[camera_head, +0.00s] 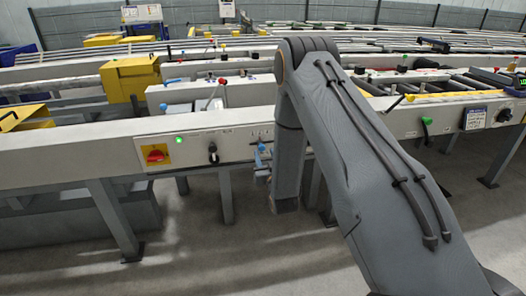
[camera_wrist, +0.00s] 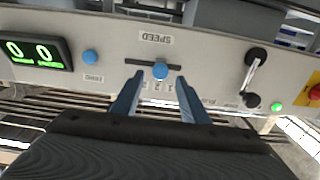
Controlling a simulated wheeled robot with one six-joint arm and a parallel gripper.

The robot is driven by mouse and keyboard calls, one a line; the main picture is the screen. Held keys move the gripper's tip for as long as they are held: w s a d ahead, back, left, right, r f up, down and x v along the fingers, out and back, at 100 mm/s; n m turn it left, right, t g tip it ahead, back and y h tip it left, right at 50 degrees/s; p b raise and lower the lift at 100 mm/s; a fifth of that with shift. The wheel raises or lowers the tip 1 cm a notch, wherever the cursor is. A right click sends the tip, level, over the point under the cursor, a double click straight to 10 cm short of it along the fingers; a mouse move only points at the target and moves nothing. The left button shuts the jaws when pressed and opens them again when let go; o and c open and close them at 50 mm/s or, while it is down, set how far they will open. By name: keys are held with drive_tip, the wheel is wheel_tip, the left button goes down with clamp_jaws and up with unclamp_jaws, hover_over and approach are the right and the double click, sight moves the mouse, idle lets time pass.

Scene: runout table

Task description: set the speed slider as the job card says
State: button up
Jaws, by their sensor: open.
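The speed slider has a blue knob (camera_wrist: 160,70) in a dark horizontal slot (camera_wrist: 138,62) on the pale panel. The wrist view is upside down, so the SPEED label (camera_wrist: 154,39) reads inverted. The knob is near the slot's middle; scale marks beside it are small, and I cannot read its setting surely. My gripper (camera_wrist: 160,82) is open, its two blue fingers on either side of the knob's column, apparently just short of it; contact cannot be told. In the head view my gripper (camera_head: 262,160) is at the rail front.
A green display (camera_wrist: 35,52) reads 00 beside a blue button (camera_wrist: 90,56). On the other side are a black-ended handle (camera_wrist: 251,80), a green light (camera_wrist: 275,106) and a red knob (camera_head: 156,155) on a yellow plate. A yellow box (camera_head: 130,78) stands on the table.

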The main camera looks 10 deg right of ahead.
sight(262, 148)
drive_tip(key=shift+w, duration=1.95)
clamp_jaws()
